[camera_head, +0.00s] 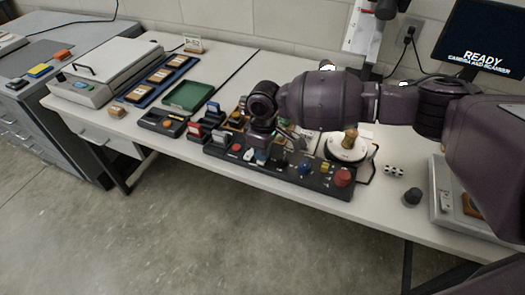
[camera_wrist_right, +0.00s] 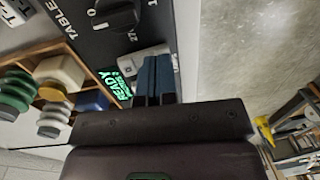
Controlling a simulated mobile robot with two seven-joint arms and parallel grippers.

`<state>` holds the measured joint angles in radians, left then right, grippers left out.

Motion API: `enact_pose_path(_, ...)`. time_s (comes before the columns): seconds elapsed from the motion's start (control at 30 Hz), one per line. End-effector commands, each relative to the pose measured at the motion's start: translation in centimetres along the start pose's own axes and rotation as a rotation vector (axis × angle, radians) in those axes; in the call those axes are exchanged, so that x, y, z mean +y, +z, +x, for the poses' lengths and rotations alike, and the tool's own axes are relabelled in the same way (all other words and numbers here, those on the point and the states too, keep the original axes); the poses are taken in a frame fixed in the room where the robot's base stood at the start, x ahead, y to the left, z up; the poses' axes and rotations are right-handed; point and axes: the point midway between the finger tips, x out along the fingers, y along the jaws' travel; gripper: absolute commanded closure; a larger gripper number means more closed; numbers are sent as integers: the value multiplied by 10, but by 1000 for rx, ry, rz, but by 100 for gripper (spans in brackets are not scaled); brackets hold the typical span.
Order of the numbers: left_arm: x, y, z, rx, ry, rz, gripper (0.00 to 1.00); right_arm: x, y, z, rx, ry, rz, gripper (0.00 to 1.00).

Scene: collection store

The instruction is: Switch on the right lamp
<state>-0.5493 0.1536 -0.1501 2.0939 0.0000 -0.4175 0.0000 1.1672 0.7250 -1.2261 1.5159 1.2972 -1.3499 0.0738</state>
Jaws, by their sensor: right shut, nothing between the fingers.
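A long dark control panel (camera_head: 318,184) lies along the table's front edge, with small coloured buttons, dark knobs and a red mushroom button (camera_head: 343,177) at its right end. My right gripper (camera_head: 258,150) is over the panel's left part, pointing down. In the right wrist view its two blue fingertips (camera_wrist_right: 156,72) are together and empty, beside a pale switch block (camera_wrist_right: 140,66) on the panel (camera_wrist_right: 85,22). I cannot tell whether they touch it. A black knob (camera_wrist_right: 117,14) and a lit green READY display (camera_wrist_right: 117,84) are close by. I cannot pick out the right lamp. My left gripper is out of view.
A turntable with a wooden piece (camera_head: 348,150) stands behind the panel. A green tray (camera_head: 188,96) and a dark box with buttons (camera_head: 162,122) are on the left. A monitor (camera_head: 483,42) reads READY. A wooden rack (camera_wrist_right: 62,88) is beside the panel.

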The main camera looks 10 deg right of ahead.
Motion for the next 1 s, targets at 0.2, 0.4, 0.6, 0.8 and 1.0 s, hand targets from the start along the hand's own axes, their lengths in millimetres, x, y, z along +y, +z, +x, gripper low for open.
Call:
enact_pose_path(0.2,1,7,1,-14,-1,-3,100,0,1,2,-3,-3,0,100)
enact_pose_path(0.4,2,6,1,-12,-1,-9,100,6,1,0,-3,-3,-1,100)
enact_pose_path(0.6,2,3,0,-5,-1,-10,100,13,1,-4,-2,-4,1,100)
enact_pose_path(0.8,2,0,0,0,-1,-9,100,14,1,-4,-3,-4,-1,100)
enact_pose_path(1.0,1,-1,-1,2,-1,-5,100,13,1,-6,-2,-3,-1,100)
